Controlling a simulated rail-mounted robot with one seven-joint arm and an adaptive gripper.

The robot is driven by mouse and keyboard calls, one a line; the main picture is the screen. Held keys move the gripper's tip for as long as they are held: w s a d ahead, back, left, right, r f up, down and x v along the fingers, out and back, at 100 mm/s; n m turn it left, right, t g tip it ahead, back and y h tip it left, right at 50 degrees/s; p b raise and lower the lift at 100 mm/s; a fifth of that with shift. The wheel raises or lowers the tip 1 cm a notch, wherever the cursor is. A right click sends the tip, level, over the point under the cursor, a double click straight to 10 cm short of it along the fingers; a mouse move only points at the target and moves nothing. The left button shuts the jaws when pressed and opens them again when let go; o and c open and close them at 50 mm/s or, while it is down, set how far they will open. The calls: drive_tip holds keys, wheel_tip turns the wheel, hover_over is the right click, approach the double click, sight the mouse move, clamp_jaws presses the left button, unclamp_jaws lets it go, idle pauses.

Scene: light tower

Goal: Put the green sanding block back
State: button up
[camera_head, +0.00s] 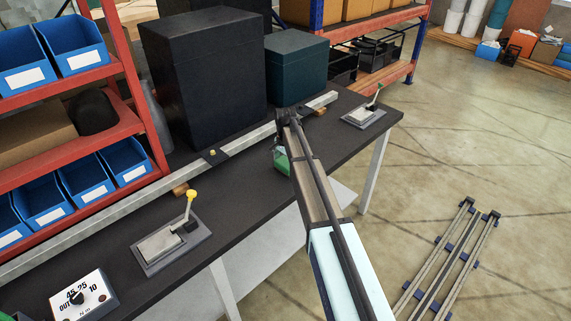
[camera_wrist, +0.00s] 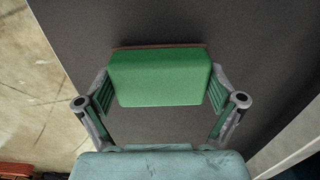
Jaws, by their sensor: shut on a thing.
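The green sanding block (camera_wrist: 160,77) sits between the two fingers of my gripper (camera_wrist: 160,95) in the wrist view. The fingers are shut on its two short sides. A thin brown edge shows along the block's far side. In the head view a small part of the green block (camera_head: 282,162) shows beside my arm, near the table's front edge. My arm hides most of the gripper there. The dark table top (camera_wrist: 240,40) lies behind the block in the wrist view; I cannot tell whether the block touches it.
A long metal bar (camera_head: 110,203) runs along the dark table. A yellow-knobbed lever clamp (camera_head: 170,240) and a green-knobbed one (camera_head: 364,115) stand on it. A dial box (camera_head: 82,297) is at the near left. Large dark boxes (camera_head: 200,80) stand behind. Blue bins (camera_head: 42,200) fill a red shelf.

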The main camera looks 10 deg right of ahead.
sight(286, 163)
drive_tip(key=shift+f, duration=0.25)
drive_tip(key=shift+f, duration=0.2)
drive_tip(key=o, duration=1)
drive_tip(key=shift+r, duration=0.1)
wheel_tip(286, 163, up, 12)
drive_tip(key=b, duration=0.3)
drive_tip(key=shift+r+b, duration=0.1)
drive_tip(key=shift+b, duration=0.3)
